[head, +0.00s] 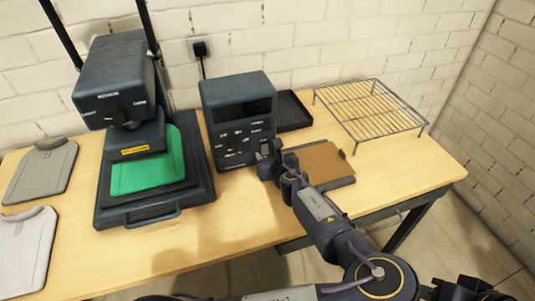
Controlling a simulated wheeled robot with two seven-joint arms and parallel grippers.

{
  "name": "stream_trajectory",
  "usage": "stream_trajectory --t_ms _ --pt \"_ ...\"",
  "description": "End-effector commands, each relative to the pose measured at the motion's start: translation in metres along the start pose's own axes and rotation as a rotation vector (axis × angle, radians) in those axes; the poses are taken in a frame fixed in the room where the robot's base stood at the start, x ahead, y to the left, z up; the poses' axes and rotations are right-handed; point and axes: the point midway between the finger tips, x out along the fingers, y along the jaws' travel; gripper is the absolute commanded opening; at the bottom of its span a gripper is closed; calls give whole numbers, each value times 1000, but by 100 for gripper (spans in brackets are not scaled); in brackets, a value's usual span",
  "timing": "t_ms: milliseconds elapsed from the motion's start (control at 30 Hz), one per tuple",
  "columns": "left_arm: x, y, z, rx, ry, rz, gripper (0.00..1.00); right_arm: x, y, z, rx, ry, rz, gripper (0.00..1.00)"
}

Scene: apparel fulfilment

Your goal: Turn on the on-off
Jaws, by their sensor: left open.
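A dark control box (238,110) stands on the table against the wall. Its front has a dark display panel and several small white-labelled controls, with a dark knob (231,152) low on the face. The lettering is too small to read, so I cannot tell which control is the on-off. My left gripper (266,152) is open at the lower right of the box's front, very close to it. It covers part of that corner, and I cannot tell whether it touches.
A heat press (119,80) with a green cloth (150,165) stands to the left. Grey garments (40,170) lie at the far left. A brown board (318,160) and a black tray (293,110) lie right of the box, near a wire rack (368,108). The front right tabletop is clear.

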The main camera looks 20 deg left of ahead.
Motion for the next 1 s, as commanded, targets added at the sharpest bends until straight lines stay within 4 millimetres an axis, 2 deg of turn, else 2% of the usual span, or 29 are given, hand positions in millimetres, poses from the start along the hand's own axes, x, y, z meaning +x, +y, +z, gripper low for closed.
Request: stream_trajectory --t_ms 133,400,733,867,1000 --pt "10 0 0 2 0 0 44 -1 0 0 0 0 0 36" --pt "12 0 0 1 0 -1 44 -1 0 0 0 0 0 36" --pt "12 0 0 0 1 -1 0 -1 0 0 0 0 0 36" --pt "13 0 -3 2 -7 0 0 3 1 2 0 0 0 36" --pt "16 0 -11 4 -61 1 0 23 10 12 0 0 0 36"
